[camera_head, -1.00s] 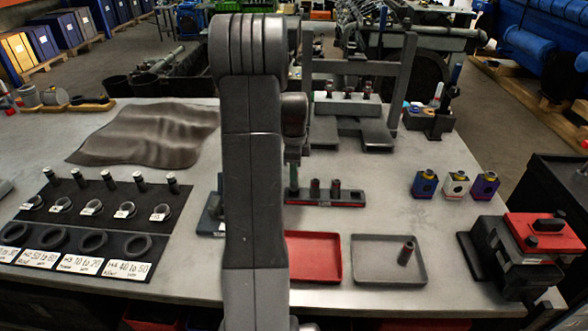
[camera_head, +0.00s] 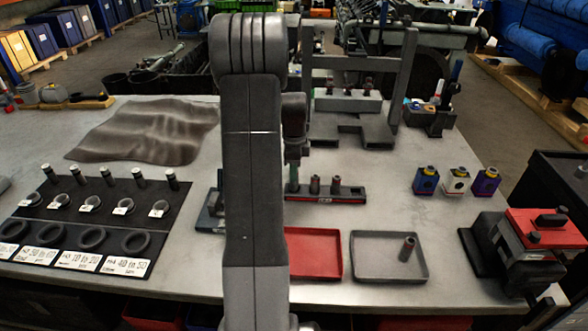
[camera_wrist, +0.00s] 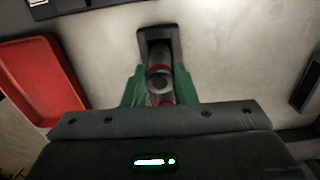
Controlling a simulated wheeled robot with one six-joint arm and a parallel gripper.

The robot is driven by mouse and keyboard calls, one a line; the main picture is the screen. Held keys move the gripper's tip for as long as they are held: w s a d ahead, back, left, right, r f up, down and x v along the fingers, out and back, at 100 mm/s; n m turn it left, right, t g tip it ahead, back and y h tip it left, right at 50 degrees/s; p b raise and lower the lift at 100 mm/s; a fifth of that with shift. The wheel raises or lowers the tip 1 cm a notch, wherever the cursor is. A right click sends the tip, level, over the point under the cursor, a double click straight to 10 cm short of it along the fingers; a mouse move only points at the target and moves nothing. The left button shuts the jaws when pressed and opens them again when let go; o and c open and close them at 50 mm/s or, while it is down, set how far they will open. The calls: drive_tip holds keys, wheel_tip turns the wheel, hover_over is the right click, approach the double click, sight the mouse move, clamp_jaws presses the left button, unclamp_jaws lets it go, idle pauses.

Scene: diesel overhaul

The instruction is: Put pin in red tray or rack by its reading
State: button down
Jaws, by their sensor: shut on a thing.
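My gripper (camera_wrist: 158,92) is shut on a dark pin (camera_wrist: 159,82) with a red band, its green fingers on both sides of it. In the wrist view the pin is over a dark block, seemingly the left end of the rack; I cannot tell whether it is seated.
A black mat (camera_head: 100,205) with rings and cards is at left. A dark frame (camera_head: 350,125) stands behind.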

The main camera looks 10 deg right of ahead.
drive_tip(key=shift+f, duration=0.1)
idle(0.3)
drive_tip(key=shift+f+b, duration=0.4)
drive_tip(key=shift+f, duration=0.1)
drive_tip(key=shift+f+b, duration=0.3)
drive_tip(key=shift+f, duration=0.1)
idle(0.4)
drive_tip(key=c, duration=0.7)
unclamp_jaws()
drive_tip(key=shift+r, duration=0.15)
drive_tip(key=shift+r+p, duration=2.7)
drive_tip(key=shift+r, duration=1.25)
